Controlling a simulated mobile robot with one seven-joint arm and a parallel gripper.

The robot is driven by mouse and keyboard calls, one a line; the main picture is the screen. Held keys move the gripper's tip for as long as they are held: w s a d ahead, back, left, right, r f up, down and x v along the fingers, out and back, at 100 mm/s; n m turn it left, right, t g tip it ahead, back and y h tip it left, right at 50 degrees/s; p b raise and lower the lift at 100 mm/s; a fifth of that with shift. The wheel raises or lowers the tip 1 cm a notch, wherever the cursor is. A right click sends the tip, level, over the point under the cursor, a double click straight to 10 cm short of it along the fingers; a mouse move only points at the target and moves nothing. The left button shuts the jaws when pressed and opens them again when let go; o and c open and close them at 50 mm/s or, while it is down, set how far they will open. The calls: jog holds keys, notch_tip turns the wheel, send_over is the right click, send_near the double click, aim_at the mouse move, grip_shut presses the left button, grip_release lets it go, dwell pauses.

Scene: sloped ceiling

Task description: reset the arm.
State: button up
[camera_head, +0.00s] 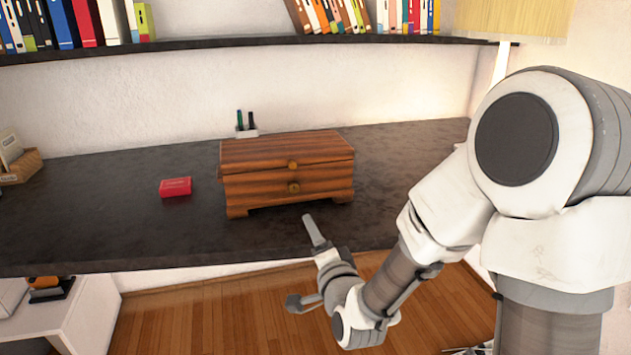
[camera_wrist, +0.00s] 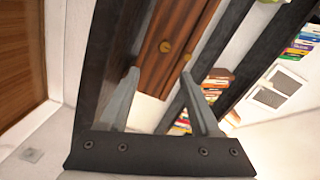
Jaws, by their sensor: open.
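My arm comes in from the right in the head view and bends down in front of the desk's front edge. My gripper (camera_head: 305,262) is open, with one finger up near the desk edge and the other lower, toward the floor. In the wrist view my gripper (camera_wrist: 163,95) shows both fingers spread apart. No object shows clasped between them. The wooden drawer box (camera_head: 262,190) stands on the desk behind my gripper; it also shows beyond the fingers in the wrist view (camera_wrist: 170,60).
The dark desk (camera_head: 110,225) holds a red box (camera_head: 175,187), a pen holder (camera_head: 246,133) and a wooden tray (camera_head: 20,170) at the left. A bookshelf (camera_head: 200,43) runs above. A white cabinet (camera_head: 88,310) stands at lower left. Wooden floor (camera_head: 200,320) lies below.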

jog(key=s+d+r+n+g+h+p, duration=0.1)
jog(key=s+d+r+n+g+h, duration=0.25)
jog(key=s, duration=0.55)
jog(key=s+d+r+n+g, duration=0.2)
jog(key=s+d+n+g, duration=0.2)
jog(key=s+d, duration=0.3)
jog(key=s+d+r+n+g+h+p, duration=0.1)
jog(key=s+d+r+n+g, duration=0.25)
jog(key=s, duration=0.65)
notch_tip(320, 180, up, 20)
jog(key=p, duration=2)
jog(key=shift+d+f, duration=0.15)
jog(key=shift+d, duration=0.1)
